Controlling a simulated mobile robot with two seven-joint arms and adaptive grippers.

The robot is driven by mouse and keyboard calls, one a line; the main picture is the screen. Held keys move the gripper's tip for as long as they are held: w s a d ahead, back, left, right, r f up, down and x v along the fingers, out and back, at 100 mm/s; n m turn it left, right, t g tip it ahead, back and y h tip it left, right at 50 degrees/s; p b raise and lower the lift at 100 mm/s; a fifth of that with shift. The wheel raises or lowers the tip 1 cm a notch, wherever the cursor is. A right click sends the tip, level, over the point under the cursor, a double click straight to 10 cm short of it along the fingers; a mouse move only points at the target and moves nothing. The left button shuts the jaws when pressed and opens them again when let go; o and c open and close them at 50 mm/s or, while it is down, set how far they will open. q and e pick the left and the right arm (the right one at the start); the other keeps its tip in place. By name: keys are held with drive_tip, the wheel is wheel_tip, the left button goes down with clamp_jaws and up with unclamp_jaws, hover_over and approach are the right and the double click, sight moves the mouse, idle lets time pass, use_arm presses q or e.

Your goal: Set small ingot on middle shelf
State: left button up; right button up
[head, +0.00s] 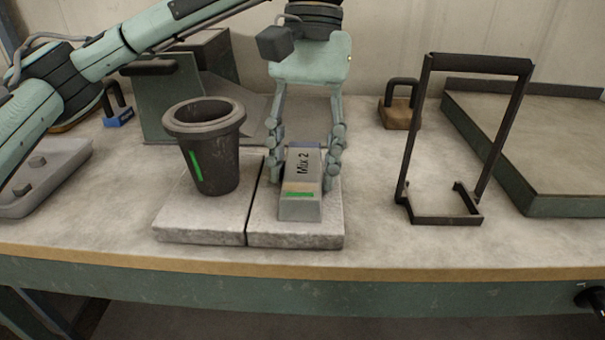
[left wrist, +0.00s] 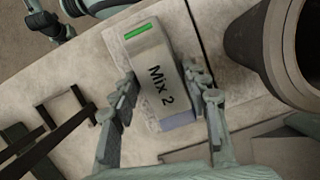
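The small ingot (head: 301,185) is a grey tapered bar marked "Mix 2" with a green stripe. It stands on the right one of two pale slabs (head: 295,238) on the bench. My left gripper (head: 305,168) points down over it, with fingers on both sides. Narrow gaps seem to show between fingers and ingot, so the gripper looks open. The left wrist view shows the ingot (left wrist: 158,75) between the fingertips of the left gripper (left wrist: 165,95). My right gripper is not in the head view. I cannot make out a middle shelf.
A dark crucible (head: 212,165) with a green mark stands on the left slab, close to my left gripper. A black handled frame (head: 410,150) stands to the right. A grey tray (head: 45,185) lies at far left. A low green-sided platform (head: 530,140) fills the right back.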

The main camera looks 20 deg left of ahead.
use_arm(q)
clamp_jaws()
